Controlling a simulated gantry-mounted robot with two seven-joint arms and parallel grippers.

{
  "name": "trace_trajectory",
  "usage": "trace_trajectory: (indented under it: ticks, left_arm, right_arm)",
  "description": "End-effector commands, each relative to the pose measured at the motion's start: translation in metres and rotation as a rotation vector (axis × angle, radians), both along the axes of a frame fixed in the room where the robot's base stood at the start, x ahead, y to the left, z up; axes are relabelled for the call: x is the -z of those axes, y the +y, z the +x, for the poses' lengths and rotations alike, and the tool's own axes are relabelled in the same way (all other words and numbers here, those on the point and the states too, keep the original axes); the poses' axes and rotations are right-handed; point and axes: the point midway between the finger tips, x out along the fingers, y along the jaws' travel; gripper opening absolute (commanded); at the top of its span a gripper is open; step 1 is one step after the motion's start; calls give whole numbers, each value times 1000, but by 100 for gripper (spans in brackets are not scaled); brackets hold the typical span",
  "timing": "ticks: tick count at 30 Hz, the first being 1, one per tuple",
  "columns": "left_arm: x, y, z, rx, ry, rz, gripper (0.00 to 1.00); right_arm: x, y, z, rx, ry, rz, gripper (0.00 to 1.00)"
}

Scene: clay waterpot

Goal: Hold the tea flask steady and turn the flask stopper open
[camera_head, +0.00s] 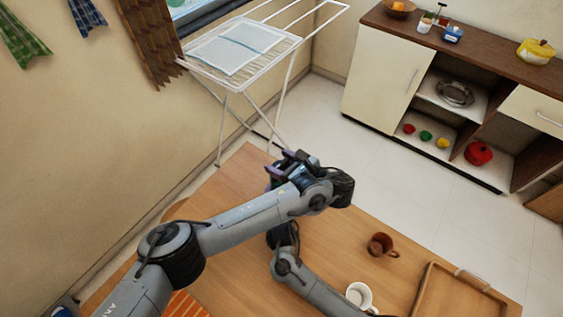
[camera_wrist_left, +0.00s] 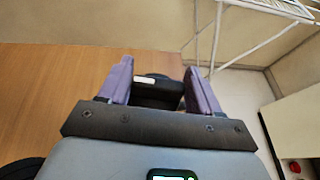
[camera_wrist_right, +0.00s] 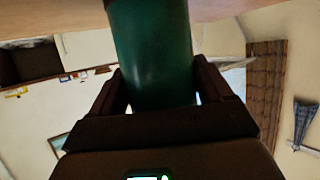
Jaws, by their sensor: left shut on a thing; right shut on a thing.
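The green tea flask (camera_wrist_right: 152,50) shows in the right wrist view, between the fingers of my right gripper (camera_wrist_right: 158,88). That gripper is shut on the flask's body. In the left wrist view, my left gripper (camera_wrist_left: 158,88) has its purple fingers on both sides of a dark flask stopper (camera_wrist_left: 156,95) with a pale strip, and is shut on it. In the head view, my left gripper (camera_head: 283,166) is over the far edge of the table, and my arm hides the flask and stopper. The right gripper is hidden there too; only part of my right arm shows.
The wooden table (camera_head: 345,225) bears a brown mug (camera_head: 381,246), a white mug (camera_head: 352,296), a wooden tray (camera_head: 428,300) at right and an orange striped cloth (camera_head: 186,306). A white drying rack (camera_head: 222,128) stands behind it. A cabinet (camera_head: 378,85) is at the back right.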

Motion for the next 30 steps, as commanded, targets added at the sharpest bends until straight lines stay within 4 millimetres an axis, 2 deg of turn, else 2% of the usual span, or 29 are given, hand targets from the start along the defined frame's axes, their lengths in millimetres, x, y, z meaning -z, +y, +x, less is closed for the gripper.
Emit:
trace_trajectory:
  ticks: [12,27,28,30]
  left_arm:
    - [0,1,1,-176,-1,-1,33]
    - [0,1,0,-193,-2,0,33]
    - [0,1,0,-193,-2,0,65]
    - [0,1,0,-193,-1,1,76]
  right_arm:
    - [1,0,-1,0,1,1,29]
    - [1,0,-1,2,1,1,29]
    - [1,0,-1,2,1,1,29]
    - [1,0,-1,2,1,1,29]
